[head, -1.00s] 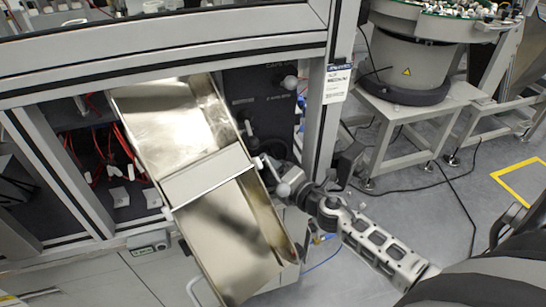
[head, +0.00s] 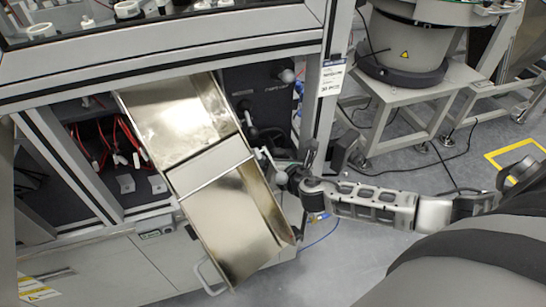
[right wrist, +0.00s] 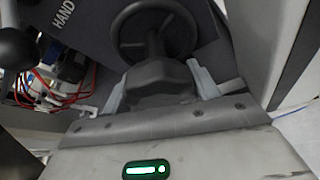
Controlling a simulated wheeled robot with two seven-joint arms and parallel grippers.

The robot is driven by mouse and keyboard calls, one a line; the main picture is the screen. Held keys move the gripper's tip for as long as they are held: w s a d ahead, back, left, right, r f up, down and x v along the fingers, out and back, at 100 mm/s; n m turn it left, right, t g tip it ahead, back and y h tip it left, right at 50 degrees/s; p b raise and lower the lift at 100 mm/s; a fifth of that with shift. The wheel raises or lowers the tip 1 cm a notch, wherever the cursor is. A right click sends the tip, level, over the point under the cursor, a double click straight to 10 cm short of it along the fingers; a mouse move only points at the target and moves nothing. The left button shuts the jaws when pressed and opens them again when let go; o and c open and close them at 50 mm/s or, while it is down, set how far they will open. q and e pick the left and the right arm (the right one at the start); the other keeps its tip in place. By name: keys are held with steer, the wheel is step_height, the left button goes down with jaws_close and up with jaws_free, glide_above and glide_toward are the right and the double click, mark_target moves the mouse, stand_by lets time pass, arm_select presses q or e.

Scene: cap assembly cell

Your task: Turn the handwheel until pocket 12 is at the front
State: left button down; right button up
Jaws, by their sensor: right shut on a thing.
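The dark handwheel (right wrist: 152,32) is at the top of the right wrist view, with its round rim, spokes and hub visible. In the head view the handwheel (head: 270,135) is small and partly hidden by the chute and my gripper. My right gripper (right wrist: 160,85) has its pale fingers on either side of a dark grey part in front of the wheel's hub. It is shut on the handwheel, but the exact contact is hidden. In the head view my right gripper (head: 266,160) reaches the wheel from the right. No pocket number is readable. My left gripper is not in view.
A shiny metal chute (head: 205,165) slopes down just left of the wheel. A grey frame post (head: 322,110) stands to its right. A dark ball knob (right wrist: 15,46) is at the left of the right wrist view. A bowl feeder (head: 405,45) stands at the back right.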

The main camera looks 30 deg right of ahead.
steer(key=shift+n, duration=0.3)
stand_by(0.4)
steer(key=o, duration=1)
